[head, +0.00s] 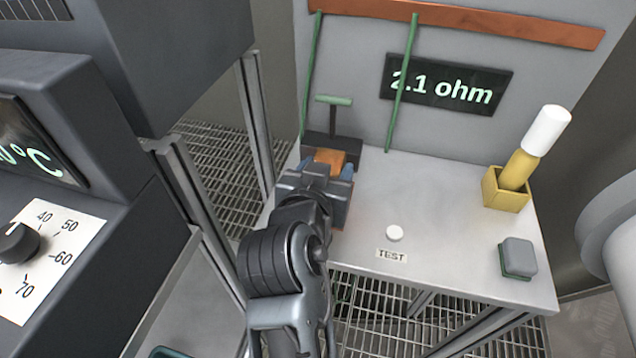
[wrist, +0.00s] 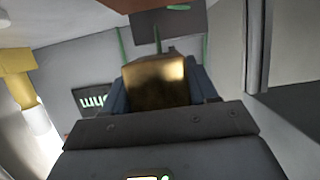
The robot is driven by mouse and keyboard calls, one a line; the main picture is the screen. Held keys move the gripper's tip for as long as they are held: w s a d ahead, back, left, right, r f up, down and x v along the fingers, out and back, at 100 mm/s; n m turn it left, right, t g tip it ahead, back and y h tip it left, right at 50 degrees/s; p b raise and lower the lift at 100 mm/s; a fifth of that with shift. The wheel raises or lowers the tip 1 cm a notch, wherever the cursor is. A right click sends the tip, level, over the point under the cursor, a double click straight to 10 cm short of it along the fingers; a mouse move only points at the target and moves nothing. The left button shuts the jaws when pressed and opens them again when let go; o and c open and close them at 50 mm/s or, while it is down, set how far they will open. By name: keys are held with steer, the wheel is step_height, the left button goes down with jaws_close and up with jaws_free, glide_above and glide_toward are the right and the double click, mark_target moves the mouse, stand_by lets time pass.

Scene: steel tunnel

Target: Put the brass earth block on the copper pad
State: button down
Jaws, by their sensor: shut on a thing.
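The brass earth block (head: 328,157) is a small golden-brown block held between the blue-grey fingertips of my gripper (head: 325,172), over the left part of the grey bench. In the wrist view the block (wrist: 157,82) fills the space between the fingers (wrist: 158,92), with one finger on each side. My gripper is shut on it. The copper pad is not clear in either view; a sliver of orange-brown shows beside my gripper and may be its edge. I cannot tell whether the block touches anything below.
Behind the block stands a dark base with a green T-handle (head: 333,101). A white button (head: 395,233) by a TEST label, a grey-green box (head: 518,258) and a yellow holder (head: 506,191) are to the right. A display (head: 446,83) reads 2.1 ohm. The bench's middle is clear.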

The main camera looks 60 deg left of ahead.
steer(key=shift+s+a+f, duration=0.1)
steer(key=shift+a+f, duration=0.25)
steer(key=shift+a, duration=0.25)
steer(key=shift+a+f, duration=0.35)
steer(key=shift+a, duration=0.2)
steer(key=shift+f, duration=1.9)
steer(key=shift+f, duration=0.1)
steer(key=shift+f, duration=0.15)
steer(key=shift+c, duration=1.6)
jaws_free()
steer(key=shift+r, duration=0.2)
steer(key=v, duration=1.2)
steer(key=shift+d, duration=0.1)
